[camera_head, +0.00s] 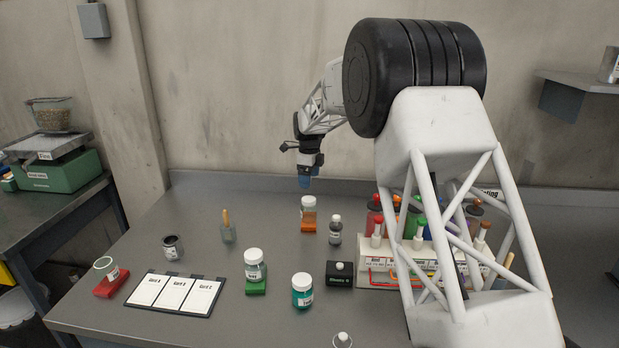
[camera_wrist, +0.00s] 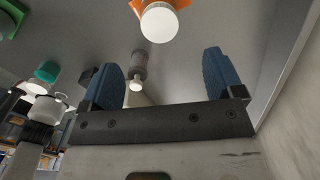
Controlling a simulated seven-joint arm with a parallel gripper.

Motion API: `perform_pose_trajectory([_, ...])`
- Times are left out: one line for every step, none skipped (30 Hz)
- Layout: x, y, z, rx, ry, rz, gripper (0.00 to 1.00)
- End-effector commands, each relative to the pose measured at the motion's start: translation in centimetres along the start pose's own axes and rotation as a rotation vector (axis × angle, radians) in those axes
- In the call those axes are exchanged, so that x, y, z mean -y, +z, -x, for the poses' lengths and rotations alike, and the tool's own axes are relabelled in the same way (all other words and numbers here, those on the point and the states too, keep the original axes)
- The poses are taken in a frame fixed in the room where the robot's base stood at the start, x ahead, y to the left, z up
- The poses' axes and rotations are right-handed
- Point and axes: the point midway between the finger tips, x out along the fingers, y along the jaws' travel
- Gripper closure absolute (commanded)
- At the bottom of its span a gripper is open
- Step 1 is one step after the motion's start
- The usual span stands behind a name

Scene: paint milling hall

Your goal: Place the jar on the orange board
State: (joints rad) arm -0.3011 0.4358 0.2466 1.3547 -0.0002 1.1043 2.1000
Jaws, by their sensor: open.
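A white-lidded jar with orange contents (camera_head: 309,214) stands upright on the small orange board (camera_head: 308,228) at the back middle of the bench. In the wrist view its white lid (camera_wrist: 160,22) shows at the top, with orange (camera_wrist: 138,6) beside it. My gripper (camera_head: 304,181) is above the back of the bench, over and behind this jar, apart from it. The blue fingers are spread with nothing held between them, as the wrist view also shows (camera_wrist: 165,80).
A small capped bottle (camera_head: 335,230) stands right of the orange board. A black block (camera_head: 339,275) and a rack of tubes (camera_head: 381,281) are farther right. A card mat (camera_head: 174,293), metal can (camera_head: 173,247) and red board (camera_head: 111,287) are left. The back-left bench is mostly clear.

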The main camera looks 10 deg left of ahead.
Motion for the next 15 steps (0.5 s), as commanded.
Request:
perform_pose_trajectory([0.0,0.0,0.0,0.000,0.000,0.000,0.13])
perform_pose_trajectory([0.0,0.0,0.0,0.000,0.000,0.000,0.13])
perform_pose_trajectory([0.0,0.0,0.0,0.000,0.000,0.000,0.13])
perform_pose_trajectory([0.0,0.0,0.0,0.000,0.000,0.000,0.13])
perform_pose_trajectory([0.0,0.0,0.0,0.000,0.000,0.000,0.13])
perform_pose_trajectory([0.0,0.0,0.0,0.000,0.000,0.000,0.13])
perform_pose_trajectory([0.0,0.0,0.0,0.000,0.000,0.000,0.13])
perform_pose_trajectory([0.0,0.0,0.0,0.000,0.000,0.000,0.13])
perform_pose_trajectory([0.0,-0.1,0.1,0.000,0.000,0.001,0.13])
perform_pose_trajectory([-0.1,-0.1,0.1,0.000,-0.001,0.003,0.13])
perform_pose_trajectory([-0.1,-0.2,0.2,0.001,-0.001,0.006,0.13])
perform_pose_trajectory([-0.2,-0.4,0.4,0.001,-0.002,0.010,0.13])
perform_pose_trajectory([-0.3,-0.5,0.6,0.002,-0.003,0.015,0.13])
perform_pose_trajectory([-0.5,-0.8,0.8,0.002,-0.004,0.021,0.13])
perform_pose_trajectory([-0.7,-1.1,1.1,0.003,-0.005,0.033,0.13])
